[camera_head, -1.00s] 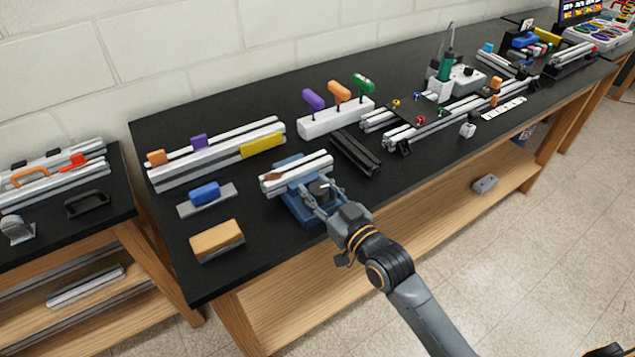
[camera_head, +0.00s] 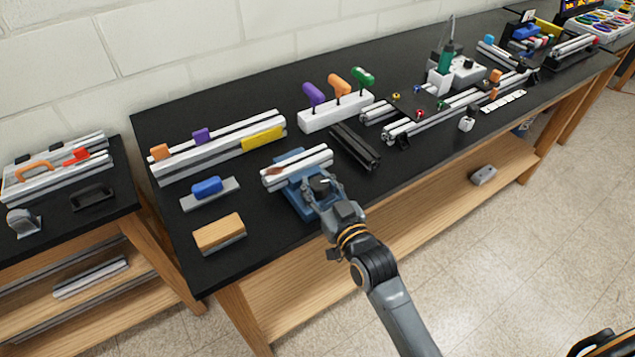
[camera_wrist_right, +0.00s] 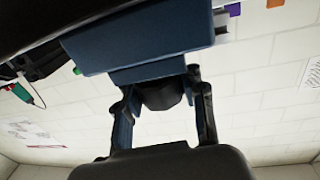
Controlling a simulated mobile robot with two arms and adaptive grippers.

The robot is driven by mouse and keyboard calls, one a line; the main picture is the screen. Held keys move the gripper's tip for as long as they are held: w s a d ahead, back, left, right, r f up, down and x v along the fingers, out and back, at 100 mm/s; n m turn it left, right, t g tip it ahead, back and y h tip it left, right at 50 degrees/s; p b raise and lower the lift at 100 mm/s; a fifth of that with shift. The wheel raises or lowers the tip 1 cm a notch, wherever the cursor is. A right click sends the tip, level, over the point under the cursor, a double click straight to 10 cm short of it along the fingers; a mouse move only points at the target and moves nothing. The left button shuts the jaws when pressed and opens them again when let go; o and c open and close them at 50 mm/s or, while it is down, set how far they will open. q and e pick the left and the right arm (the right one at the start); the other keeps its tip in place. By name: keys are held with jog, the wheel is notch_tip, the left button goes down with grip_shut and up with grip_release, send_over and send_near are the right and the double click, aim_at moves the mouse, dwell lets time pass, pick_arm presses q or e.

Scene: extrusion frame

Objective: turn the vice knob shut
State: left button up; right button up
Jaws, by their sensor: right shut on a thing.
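The blue vice (camera_head: 297,202) stands near the front edge of the black table and holds a silver extrusion (camera_head: 299,168) across its top. The dark round vice knob (camera_head: 320,184) is on its front side, with a small light mark on it. My right gripper (camera_head: 325,190) reaches it from the front and is shut on the knob. In the right wrist view the dark knob (camera_wrist_right: 162,94) sits between the two fingers, below the blue vice body (camera_wrist_right: 140,45). The fingers hide part of the knob in the head view.
A wood-topped block (camera_head: 219,233) and a blue-handled block (camera_head: 207,187) lie left of the vice. A black extrusion (camera_head: 355,146) lies to its right, behind it a white holder (camera_head: 335,114) with coloured-handle tools. The table's front edge is close beneath my right arm.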

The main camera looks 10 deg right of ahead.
jog(key=shift+f, duration=0.15)
dwell(0.5)
jog(key=o, duration=1.2)
jog(key=shift+s, duration=0.25)
jog(key=v, duration=1.2)
